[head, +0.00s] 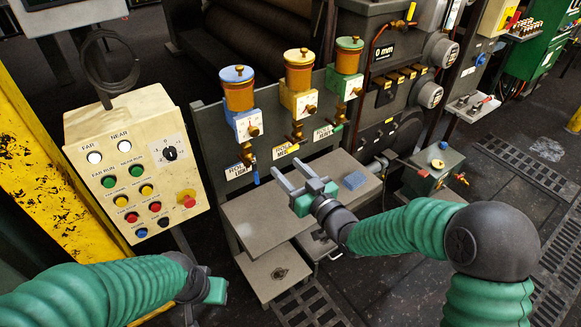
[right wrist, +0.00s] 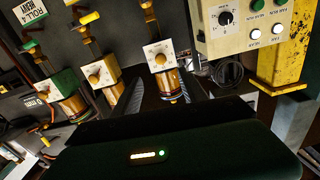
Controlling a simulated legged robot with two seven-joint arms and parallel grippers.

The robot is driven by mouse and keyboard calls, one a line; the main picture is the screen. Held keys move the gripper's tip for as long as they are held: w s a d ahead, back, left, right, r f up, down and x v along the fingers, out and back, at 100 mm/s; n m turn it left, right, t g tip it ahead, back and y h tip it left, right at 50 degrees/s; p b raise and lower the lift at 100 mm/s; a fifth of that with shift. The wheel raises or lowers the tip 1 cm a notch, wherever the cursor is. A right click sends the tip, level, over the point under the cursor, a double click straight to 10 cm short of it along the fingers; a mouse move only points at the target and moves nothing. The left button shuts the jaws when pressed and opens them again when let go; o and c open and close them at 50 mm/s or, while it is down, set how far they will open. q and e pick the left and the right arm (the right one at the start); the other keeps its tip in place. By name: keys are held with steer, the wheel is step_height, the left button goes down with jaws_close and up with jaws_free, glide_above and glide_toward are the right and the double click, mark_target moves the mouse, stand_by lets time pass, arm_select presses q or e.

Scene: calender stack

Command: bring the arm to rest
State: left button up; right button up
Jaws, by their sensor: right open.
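My right gripper (head: 287,167) is open and empty, held over the grey bench shelf (head: 258,214) in front of the three oilers. Its two fingers also show apart in the right wrist view (right wrist: 168,92), with nothing between them. My right arm reaches in from the right with a green ribbed sleeve. My left gripper (head: 206,291) is at the bottom left, below the control box. Its fingers are not clear, so its opening cannot be told.
A cream control box (head: 95,150) with buttons stands at left beside a yellow post (head: 40,190). Blue (head: 237,90), orange (head: 298,75) and green (head: 348,58) topped oilers stand behind the shelf.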

steer(key=s+d+f+m+g+h+p, duration=0.1)
steer(key=s+d+f+g+h, duration=0.15)
steer(key=d, duration=0.25)
steer(key=s+d+f+m+g+h, duration=0.1)
steer(key=s+d+f+h, duration=0.25)
steer(key=d, duration=0.25)
steer(key=s+d+f+m+g+h+p, duration=0.1)
steer(key=s+d+f+g+h, duration=0.15)
steer(key=s+d, duration=0.2)
steer(key=s+d+f+m+g+h, duration=0.1)
steer(key=s+d+m+g, duration=0.1)
steer(key=s, duration=0.6)
steer(key=s+d+f+m+g+h+p, duration=0.1)
steer(key=s+d+g, duration=0.2)
steer(key=s, duration=0.6)
steer(key=d, duration=0.2)
steer(key=shift+s+d+f+m+g, duration=0.2)
steer(key=shift+d+m+g, duration=0.1)
steer(key=shift+m+g, duration=0.1)
steer(key=shift+w, duration=0.1)
